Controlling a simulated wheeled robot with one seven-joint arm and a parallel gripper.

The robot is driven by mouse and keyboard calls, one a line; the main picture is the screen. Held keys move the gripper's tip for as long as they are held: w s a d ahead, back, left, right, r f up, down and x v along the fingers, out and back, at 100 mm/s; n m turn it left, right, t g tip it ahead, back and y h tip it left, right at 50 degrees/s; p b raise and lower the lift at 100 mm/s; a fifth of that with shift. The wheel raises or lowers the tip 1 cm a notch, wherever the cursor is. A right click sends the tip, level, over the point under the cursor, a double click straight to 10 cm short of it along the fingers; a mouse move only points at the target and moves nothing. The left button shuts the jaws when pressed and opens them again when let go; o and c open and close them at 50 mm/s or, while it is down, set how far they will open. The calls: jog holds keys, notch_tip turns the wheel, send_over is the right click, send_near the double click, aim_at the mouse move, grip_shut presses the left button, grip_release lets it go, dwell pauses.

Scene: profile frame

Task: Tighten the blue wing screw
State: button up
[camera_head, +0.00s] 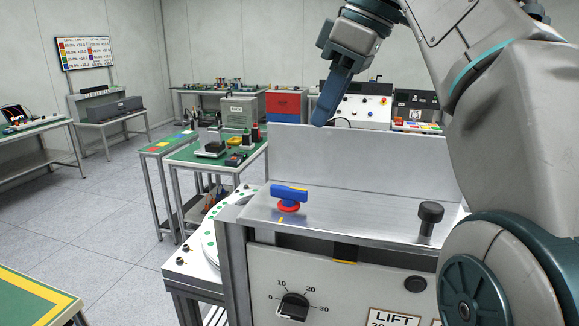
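The blue wing screw (290,192) stands on a red collar (288,207) on the metal top of the machine (345,220), near its left end. Its wing lies roughly left to right in the picture. A short yellow mark (281,220) is on the metal just in front of it. My gripper (322,116) is above, behind in the picture and to the right of the screw, apart from it and pointing down. Its fingers overlap in this view, so the gap between them is hidden. Nothing shows at the fingertips.
A black knob (430,219) stands on the machine top at right. An upright metal plate (358,158) rises along its back. The front panel has a black dial (293,306) and a LIFT label (393,318). The top between screw and black knob is clear.

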aim_at(289, 187)
jog(key=b+x, duration=0.3)
jog(key=x, duration=1)
jog(key=shift+w+a+f, duration=0.2)
jog(key=shift+f, duration=0.1)
jog(key=shift+c, duration=0.3)
grip_shut()
